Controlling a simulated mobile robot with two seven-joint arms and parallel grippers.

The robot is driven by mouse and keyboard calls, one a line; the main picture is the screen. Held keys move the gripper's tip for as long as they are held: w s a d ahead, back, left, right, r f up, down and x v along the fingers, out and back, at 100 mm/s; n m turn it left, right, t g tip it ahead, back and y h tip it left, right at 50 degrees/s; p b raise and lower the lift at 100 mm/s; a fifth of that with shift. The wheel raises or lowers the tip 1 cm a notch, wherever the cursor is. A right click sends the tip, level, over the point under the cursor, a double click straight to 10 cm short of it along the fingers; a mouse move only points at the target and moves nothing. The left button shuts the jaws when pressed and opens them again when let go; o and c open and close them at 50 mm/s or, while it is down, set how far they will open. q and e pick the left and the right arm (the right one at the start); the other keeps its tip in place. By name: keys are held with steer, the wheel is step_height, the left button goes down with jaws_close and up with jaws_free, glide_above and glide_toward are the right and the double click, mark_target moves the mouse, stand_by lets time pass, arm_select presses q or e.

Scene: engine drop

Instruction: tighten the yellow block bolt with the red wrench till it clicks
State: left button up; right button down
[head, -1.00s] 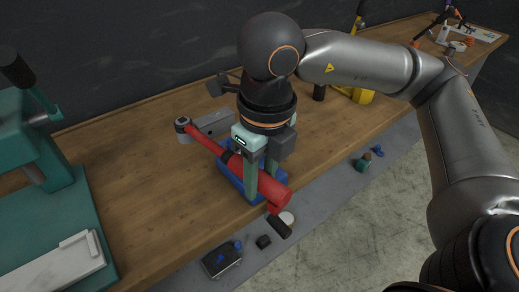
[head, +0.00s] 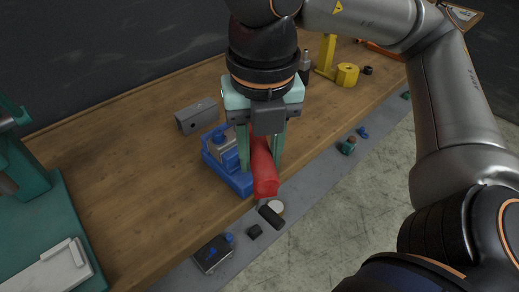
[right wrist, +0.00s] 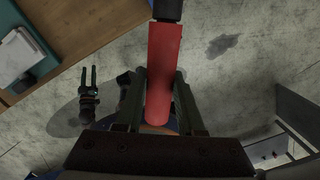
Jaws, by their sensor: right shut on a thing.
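My right gripper (head: 262,152) is shut on the handle of the red wrench (head: 262,172), beside the blue fixture. The handle's thick end points toward me and down; the wrench's jaw end is hidden behind the gripper. In the right wrist view the red handle (right wrist: 161,75) lies between my fingers (right wrist: 158,100), with a black part at its top. What looks like my left gripper (right wrist: 88,78) shows there with its fingers apart and empty. A yellow block (head: 347,74) stands beside a yellow post at the back right, clear of the wrench. I cannot make out its bolt.
The blue fixture (head: 238,180) sits near the bench's front edge with grey parts in it. A grey block (head: 197,116) lies behind it. A green machine (head: 62,225) stands at the left. Small parts lie on the grey strip (head: 315,178). The left-middle bench (head: 120,150) is clear.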

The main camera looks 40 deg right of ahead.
arm_select(q)
step_height(320, 180, down, 7)
steer(key=w+d+b, duration=0.1)
steer(key=b, duration=0.7)
steer(key=shift+d+f+h, duration=0.15)
steer(key=shift+d+h, duration=0.15)
steer(key=shift+d, duration=0.1)
arm_select(e)
step_height(320, 180, down, 8)
steer(key=shift+f, duration=0.15)
arm_select(q)
steer(key=shift+w+f+b, duration=0.1)
steer(key=shift+f+b, duration=0.1)
steer(key=shift+b, duration=0.35)
arm_select(e)
steer(key=shift+f, duration=0.3)
steer(key=c, duration=1.2)
jaws_free()
jaws_close()
arm_select(q)
steer(key=shift+d, duration=0.1)
